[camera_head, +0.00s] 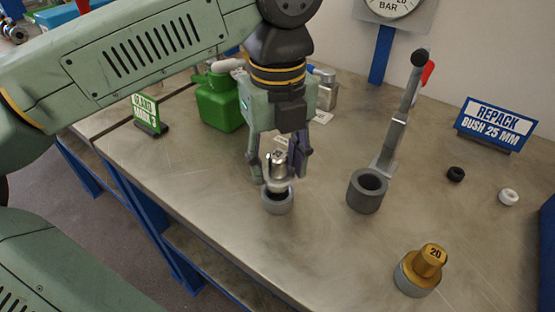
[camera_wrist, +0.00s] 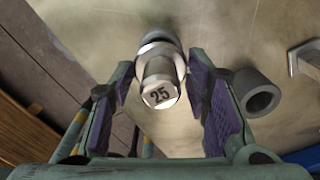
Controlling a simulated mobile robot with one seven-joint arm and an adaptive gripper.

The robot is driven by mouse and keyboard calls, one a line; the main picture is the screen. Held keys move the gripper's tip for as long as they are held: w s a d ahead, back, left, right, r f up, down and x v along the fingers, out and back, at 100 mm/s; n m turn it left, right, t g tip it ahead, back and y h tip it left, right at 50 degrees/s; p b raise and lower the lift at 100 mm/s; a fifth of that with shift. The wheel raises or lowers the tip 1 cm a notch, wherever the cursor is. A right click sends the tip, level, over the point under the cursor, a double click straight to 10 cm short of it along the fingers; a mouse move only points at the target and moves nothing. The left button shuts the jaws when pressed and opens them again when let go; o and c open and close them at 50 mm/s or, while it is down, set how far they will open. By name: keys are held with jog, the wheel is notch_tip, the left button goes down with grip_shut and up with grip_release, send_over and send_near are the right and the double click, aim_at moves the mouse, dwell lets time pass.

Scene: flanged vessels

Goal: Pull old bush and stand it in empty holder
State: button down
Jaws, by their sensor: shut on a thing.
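My gripper (camera_head: 278,170) points down and is shut on a silver bush (camera_head: 279,162), which stands upright between its fingers. In the wrist view the bush (camera_wrist: 160,88) shows the number 25 on its end. Directly below it is a small grey holder (camera_head: 277,205); its dark mouth shows under the bush's lower rim. I cannot tell how far the bush reaches into it. A dark grey hollow cylinder (camera_head: 366,193), open at the top, stands to the right, and also shows in the wrist view (camera_wrist: 256,93). A brass bush (camera_head: 430,260) marked 20 stands in another grey holder (camera_head: 416,282) at the front right.
An upright lever (camera_head: 403,110) stands behind the hollow cylinder. A sign (camera_head: 496,123) reads REPACK BUSH 25 MM, near a black ring (camera_head: 456,174) and a white ring (camera_head: 508,197). A green can (camera_head: 217,103) and a green sign (camera_head: 148,114) stand behind left.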

aim_at(278, 177)
jog(key=shift+f, duration=0.1)
dwell(0.3)
jog(key=shift+f+b, duration=1.6)
jog(key=shift+f, duration=0.05)
jog(key=c, duration=0.8)
grip_release()
jog(key=shift+r, duration=0.2)
